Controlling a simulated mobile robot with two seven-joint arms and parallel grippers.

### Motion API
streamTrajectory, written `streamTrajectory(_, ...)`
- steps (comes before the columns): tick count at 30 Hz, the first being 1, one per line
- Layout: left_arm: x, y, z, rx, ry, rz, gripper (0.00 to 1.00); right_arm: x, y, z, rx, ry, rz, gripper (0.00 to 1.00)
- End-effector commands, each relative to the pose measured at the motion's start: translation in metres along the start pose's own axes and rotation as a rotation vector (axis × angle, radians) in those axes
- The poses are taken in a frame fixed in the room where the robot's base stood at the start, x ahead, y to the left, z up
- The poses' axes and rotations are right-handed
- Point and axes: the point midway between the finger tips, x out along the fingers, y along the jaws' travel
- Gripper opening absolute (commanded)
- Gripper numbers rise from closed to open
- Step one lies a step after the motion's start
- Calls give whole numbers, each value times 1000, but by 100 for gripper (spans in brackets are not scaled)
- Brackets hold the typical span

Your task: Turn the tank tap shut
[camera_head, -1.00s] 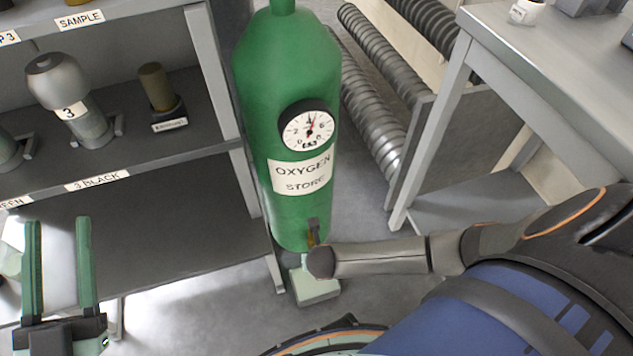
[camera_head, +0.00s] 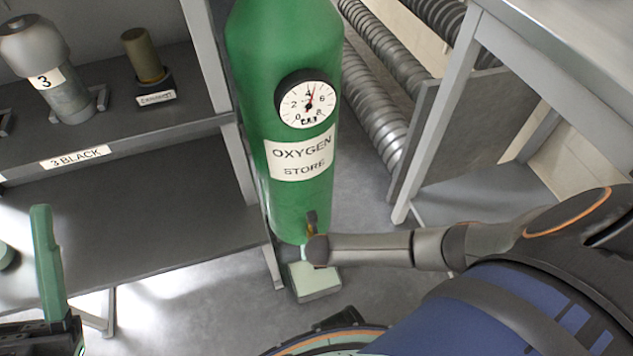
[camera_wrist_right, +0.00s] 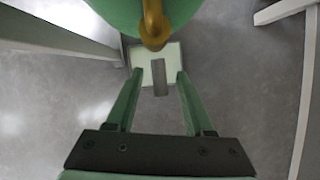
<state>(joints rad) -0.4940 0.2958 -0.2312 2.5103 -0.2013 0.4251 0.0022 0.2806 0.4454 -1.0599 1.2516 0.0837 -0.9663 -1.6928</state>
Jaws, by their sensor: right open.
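The green oxygen tank (camera_head: 285,45) stands upright in the middle of the head view, with a round gauge (camera_head: 307,101) and an "OXYGEN STORE" label. Low on its front is the tap, a brass fitting (camera_head: 311,229) with a dark upper part; the brass part also shows at the top of the right wrist view (camera_wrist_right: 154,27). My right gripper (camera_wrist_right: 160,73) is open, its green fingers apart and just short of the brass part in that picture. In the head view my right arm hides it. My left gripper shows only one green finger (camera_head: 48,262) at the lower left.
A grey shelf (camera_head: 120,205) with labelled holders stands left of the tank. A grey table (camera_head: 545,50) is at the right, with ribbed pipes (camera_head: 375,130) behind. A pale block (camera_head: 315,285) lies at the tank's foot. Grey floor (camera_head: 190,290) is open in front.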

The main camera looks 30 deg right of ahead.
Motion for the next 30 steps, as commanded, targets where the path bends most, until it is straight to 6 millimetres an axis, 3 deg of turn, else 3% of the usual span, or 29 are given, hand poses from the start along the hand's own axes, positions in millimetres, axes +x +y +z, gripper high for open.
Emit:
streamTrajectory(3, 0, 0, 0, 0, 0, 0, 50, 0, 0, 0, 0, 0, 0, 50)
streamTrajectory(17, 0, 0, 0, 1, 0, 1, 50, 0, 0, 0, 0, 0, -1, 0)
streamTrajectory(30, 0, 0, 0, 1, -1, 1, 50, 0, 0, 0, 0, 1, -1, 0)
